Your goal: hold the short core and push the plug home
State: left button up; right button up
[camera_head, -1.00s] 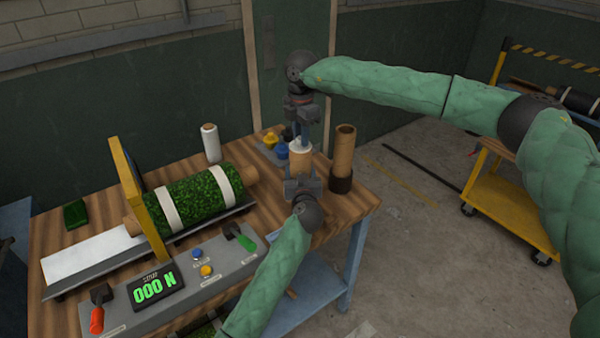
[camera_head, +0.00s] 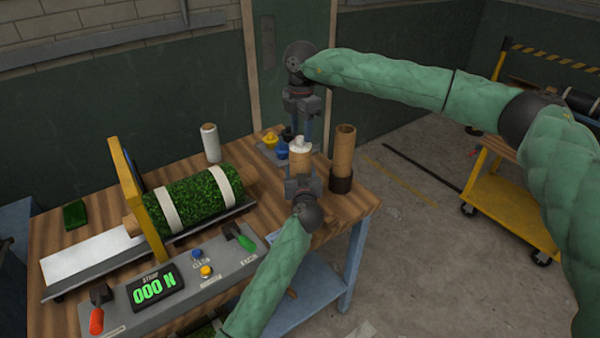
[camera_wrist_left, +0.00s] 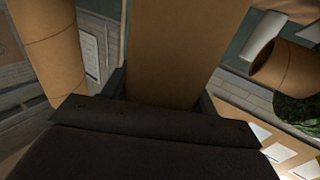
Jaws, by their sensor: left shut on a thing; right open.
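The short core (camera_head: 300,162) is a brown cardboard tube, upright near the right end of the wooden table. My left gripper (camera_head: 303,182) is shut on it from the front. In the left wrist view the core (camera_wrist_left: 185,45) fills the space between the fingers. A white plug (camera_head: 300,146) sits at the top of the core; how deep it goes I cannot tell. My right gripper (camera_head: 302,124) points down just above the plug, open and empty, apparently clear of it.
A taller brown tube (camera_head: 344,155) in a dark base stands close to the right. Yellow and blue plugs (camera_head: 282,149) stand behind left on a grey tray. A turf roll (camera_head: 195,200) and a control panel (camera_head: 200,270) reading 000 N occupy the left of the table (camera_head: 75,245).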

notch_tip(320, 180, up, 10)
jog(key=shift+f, duration=0.15)
dwell(0.3)
pick_arm(q)
jog(key=o, duration=1.2)
jog(key=shift+s, duration=0.1)
jog(key=s+d, duration=0.1)
jog(key=s, duration=1)
jog(key=shift+s, duration=0.4)
